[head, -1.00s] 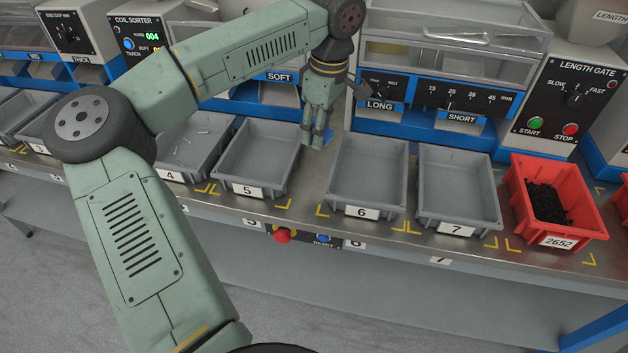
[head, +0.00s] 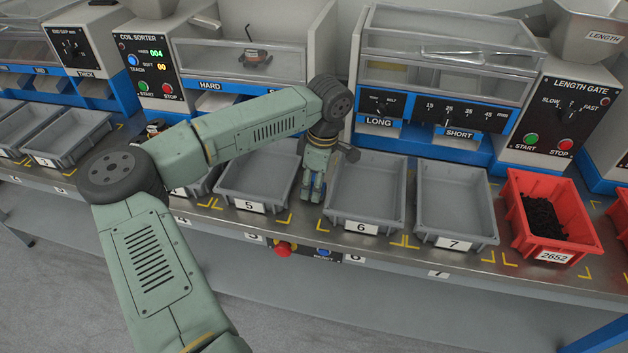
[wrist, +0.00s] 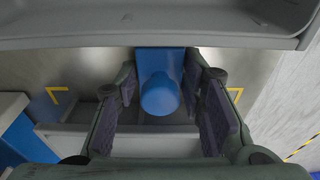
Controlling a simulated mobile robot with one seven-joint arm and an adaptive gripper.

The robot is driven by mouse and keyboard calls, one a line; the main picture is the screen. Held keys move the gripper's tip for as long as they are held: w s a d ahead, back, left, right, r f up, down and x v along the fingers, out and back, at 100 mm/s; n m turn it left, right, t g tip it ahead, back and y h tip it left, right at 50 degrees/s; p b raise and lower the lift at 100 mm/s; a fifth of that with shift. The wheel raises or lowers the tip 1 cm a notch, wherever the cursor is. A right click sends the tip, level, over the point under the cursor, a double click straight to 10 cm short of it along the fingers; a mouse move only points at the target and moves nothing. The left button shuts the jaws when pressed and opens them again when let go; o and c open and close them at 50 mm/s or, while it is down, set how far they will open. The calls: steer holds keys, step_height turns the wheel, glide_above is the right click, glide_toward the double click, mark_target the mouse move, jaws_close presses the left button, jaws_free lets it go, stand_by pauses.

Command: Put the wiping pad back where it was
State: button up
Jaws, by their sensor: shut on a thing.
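The wiping pad (wrist: 160,62) is a blue block with a rounded blue knob. In the wrist view it lies between the two fingers of my gripper (wrist: 161,80), which is shut on it. In the head view my gripper (head: 312,188) points down in the gap between the grey bin 5 (head: 257,180) and the grey bin 6 (head: 366,190), near the front of the steel bench. Only a little blue shows at the fingertips there. I cannot tell whether the pad touches the bench.
Grey bin 7 (head: 457,205) and the red crate 2652 (head: 548,222) with dark parts stand to the right. Yellow corner marks (head: 284,222) line the bench front. A red button (head: 284,250) sits below the edge. Sorting machines (head: 440,85) stand behind the bins.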

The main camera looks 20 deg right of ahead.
steer(key=shift+f, duration=0.15)
steer(key=o, duration=1)
steer(key=shift+r, duration=0.35)
steer(key=shift+d+r, duration=0.1)
steer(key=shift+r, duration=0.25)
step_height(320, 180, up, 11)
steer(key=d+b, duration=0.1)
steer(key=b, duration=0.1)
steer(key=shift+s, duration=0.45)
steer(key=shift+d, duration=0.1)
